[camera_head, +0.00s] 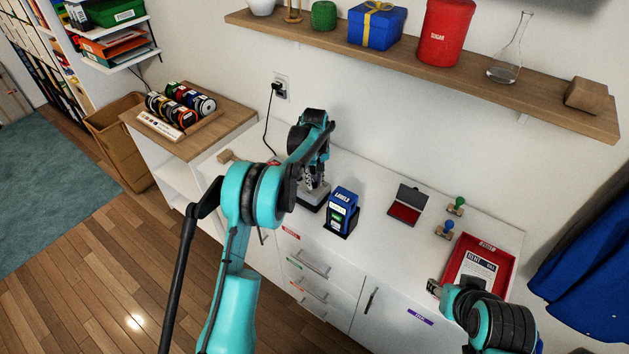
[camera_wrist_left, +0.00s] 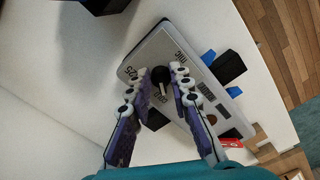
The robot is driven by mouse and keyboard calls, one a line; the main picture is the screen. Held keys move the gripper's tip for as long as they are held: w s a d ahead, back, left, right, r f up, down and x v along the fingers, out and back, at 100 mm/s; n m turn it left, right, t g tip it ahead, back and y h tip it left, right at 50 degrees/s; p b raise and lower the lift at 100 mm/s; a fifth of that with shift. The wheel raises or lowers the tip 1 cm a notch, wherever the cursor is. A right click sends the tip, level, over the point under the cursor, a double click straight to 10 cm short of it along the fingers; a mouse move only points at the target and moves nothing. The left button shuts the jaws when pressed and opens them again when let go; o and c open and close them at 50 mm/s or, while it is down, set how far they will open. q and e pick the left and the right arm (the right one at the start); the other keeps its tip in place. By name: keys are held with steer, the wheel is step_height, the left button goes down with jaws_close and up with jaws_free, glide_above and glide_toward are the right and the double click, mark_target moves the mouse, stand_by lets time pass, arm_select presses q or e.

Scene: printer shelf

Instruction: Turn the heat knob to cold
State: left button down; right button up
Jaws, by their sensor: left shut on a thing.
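The heat knob (camera_wrist_left: 160,80) is a dark round knob with a pointer on the light grey top of a small device (camera_wrist_left: 133,68) in the left wrist view. In the head view my left gripper (camera_head: 313,180) points down onto the grey device (camera_head: 311,201), and the knob is hidden there. My right gripper (camera_head: 436,289) is at the front right, near the red tray; its jaws are unclear.
A blue label printer (camera_head: 342,209) stands close to the right of the device. A red ink pad (camera_head: 404,211), stamps (camera_head: 445,229) and a red tray (camera_head: 508,275) are farther right. A wall shelf (camera_head: 460,76) hangs above. Some white counter between them is free.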

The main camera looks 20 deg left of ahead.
mark_target(315, 183)
stand_by(0.3)
arm_select(q)
steer(key=c, duration=1.4)
jaws_free()
step_height(315, 183, up, 12)
